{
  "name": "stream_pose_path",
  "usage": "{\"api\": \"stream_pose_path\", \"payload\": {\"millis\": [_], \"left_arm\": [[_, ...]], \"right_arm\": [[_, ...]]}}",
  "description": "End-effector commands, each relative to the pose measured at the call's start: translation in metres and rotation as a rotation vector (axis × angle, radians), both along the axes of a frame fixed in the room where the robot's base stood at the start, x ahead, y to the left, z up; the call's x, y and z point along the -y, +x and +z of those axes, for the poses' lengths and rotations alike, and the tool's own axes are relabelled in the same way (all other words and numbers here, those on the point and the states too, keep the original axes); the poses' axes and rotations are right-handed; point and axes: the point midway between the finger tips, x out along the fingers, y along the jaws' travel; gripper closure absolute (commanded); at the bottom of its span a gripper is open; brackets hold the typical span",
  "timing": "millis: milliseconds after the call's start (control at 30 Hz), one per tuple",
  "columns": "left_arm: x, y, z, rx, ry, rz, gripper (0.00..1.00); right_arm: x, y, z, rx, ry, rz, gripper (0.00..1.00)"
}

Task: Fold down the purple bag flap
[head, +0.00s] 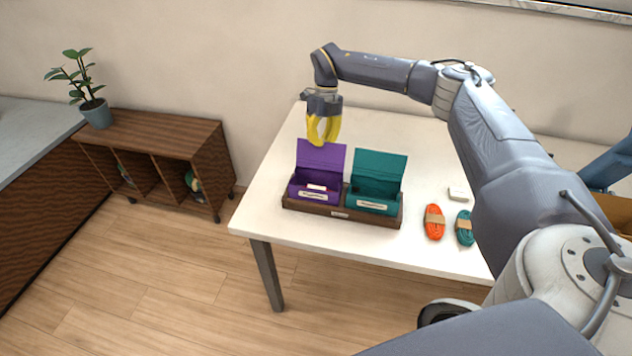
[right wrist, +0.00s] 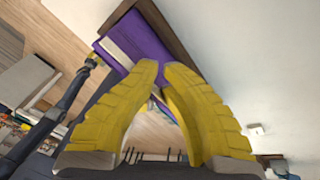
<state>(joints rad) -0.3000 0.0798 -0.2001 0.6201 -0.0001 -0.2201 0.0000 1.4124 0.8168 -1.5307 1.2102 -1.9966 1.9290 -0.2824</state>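The purple bag (head: 316,191) sits open in the left place of a dark wooden tray (head: 340,214), its flap (head: 320,156) standing up at the back. My right gripper (head: 322,143) points down just above and behind the flap's top edge. I cannot tell whether it touches. In the right wrist view its yellow fingertips (right wrist: 163,66) come together with nothing visible between them, and the purple bag (right wrist: 135,42) shows beyond them. A dark arm with a small yellow end (right wrist: 94,60), apparently my left gripper, shows small there; its fingers are unclear.
A teal bag (head: 373,188) with its flap up stands right of the purple one. Orange cord (head: 434,222), teal cord (head: 465,228) and a small white block (head: 458,194) lie on the white table (head: 270,213). The table left of the tray is clear.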

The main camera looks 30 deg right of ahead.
Motion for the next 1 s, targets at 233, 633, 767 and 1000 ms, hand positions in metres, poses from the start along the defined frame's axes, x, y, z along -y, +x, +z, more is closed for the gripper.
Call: {"api": "stream_pose_path", "payload": {"millis": [233,633,767,1000], "left_arm": [[0.0,0.0,0.0,0.0,0.0,0.0,0.56],[0.0,0.0,0.0,0.0,0.0,0.0,0.56],[0.0,0.0,0.0,0.0,0.0,0.0,0.56],[0.0,0.0,0.0,0.0,0.0,0.0,0.56]], "right_arm": [[0.002,0.0,0.003,-0.007,-0.002,0.002,1.0],[-0.011,-0.012,0.013,-0.003,0.002,0.004,1.0],[-0.016,-0.017,0.016,-0.005,0.001,0.003,1.0],[-0.026,-0.025,0.02,-0.005,0.002,0.004,1.0]]}}
